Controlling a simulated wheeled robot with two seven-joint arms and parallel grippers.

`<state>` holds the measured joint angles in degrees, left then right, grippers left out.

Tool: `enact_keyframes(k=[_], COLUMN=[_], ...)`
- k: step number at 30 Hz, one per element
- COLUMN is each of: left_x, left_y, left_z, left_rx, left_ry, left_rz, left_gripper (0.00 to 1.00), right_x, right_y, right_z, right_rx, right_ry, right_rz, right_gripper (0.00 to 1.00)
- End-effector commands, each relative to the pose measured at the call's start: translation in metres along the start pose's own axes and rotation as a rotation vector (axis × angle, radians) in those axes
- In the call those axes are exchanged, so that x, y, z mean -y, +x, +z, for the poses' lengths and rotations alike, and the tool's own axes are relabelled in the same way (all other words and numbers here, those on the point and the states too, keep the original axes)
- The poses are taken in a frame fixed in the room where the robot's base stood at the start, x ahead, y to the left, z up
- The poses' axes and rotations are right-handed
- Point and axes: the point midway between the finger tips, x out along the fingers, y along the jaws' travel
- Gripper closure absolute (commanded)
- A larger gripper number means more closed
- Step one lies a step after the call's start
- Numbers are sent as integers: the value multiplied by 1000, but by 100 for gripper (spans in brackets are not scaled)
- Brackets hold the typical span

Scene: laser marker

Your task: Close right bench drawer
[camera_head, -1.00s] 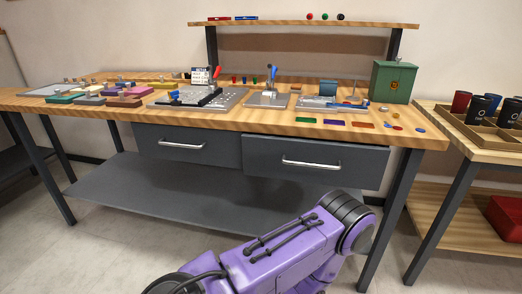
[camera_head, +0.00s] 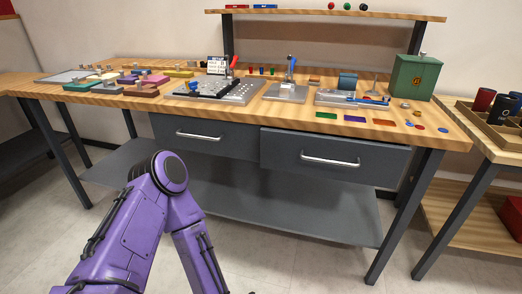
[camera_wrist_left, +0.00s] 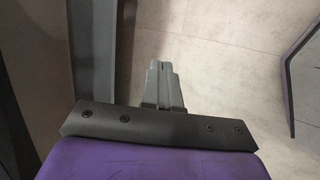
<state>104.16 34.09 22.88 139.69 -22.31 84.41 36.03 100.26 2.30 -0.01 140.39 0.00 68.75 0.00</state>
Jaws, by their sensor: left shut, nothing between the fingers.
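The right bench drawer (camera_head: 335,159) is a dark grey front with a silver bar handle (camera_head: 330,161), under the wooden bench top. It stands out a little further than the left drawer (camera_head: 207,138), so it looks slightly open. My purple left arm comes in at the lower left of the head view, in front of the bench; its gripper is out of that view. In the left wrist view my left gripper (camera_wrist_left: 163,72) is shut and empty above the pale floor, touching nothing visible. My right gripper is in neither view.
A grey lower shelf (camera_head: 290,208) spans the bench legs. The bench top (camera_head: 300,113) carries a green cabinet (camera_head: 415,77), a laser fixture and small parts. Floor in front of the right drawer is clear.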

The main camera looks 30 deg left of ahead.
Motion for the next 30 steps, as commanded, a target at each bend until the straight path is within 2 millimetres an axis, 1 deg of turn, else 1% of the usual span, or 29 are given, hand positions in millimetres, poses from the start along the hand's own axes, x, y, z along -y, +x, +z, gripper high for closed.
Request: enact_keyframes(k=[1,2,3,5,6,7,9,12,15,17,30], left_x=[-62,-98,-143,-203,-236,-256,-289,-310,-320,-326,-395], left_y=[-9,-14,-25,-45,-60,-70,-91,-106,-104,-98,-37], left_z=[11,14,13,3,-7,-15,-30,-43,-46,-48,-64], left_rx=[38,73,124,208,263,303,383,446,461,459,455], left_ry=[-269,-431,-630,-887,-1026,-1114,-1259,-1357,-1376,-1373,-1368], left_rz=[144,233,348,506,596,656,761,835,849,848,843], left_gripper=[100,100,100,100,100,100,100,100,100,100,100], right_x=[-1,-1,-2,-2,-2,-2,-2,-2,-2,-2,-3], right_y=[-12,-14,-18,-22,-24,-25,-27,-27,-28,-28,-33], right_z=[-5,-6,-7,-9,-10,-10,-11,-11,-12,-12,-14], right_rx=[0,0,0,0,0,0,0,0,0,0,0], right_ry=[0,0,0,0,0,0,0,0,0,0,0], right_rz=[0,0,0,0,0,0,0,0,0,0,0], right_gripper=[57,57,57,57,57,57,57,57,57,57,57])
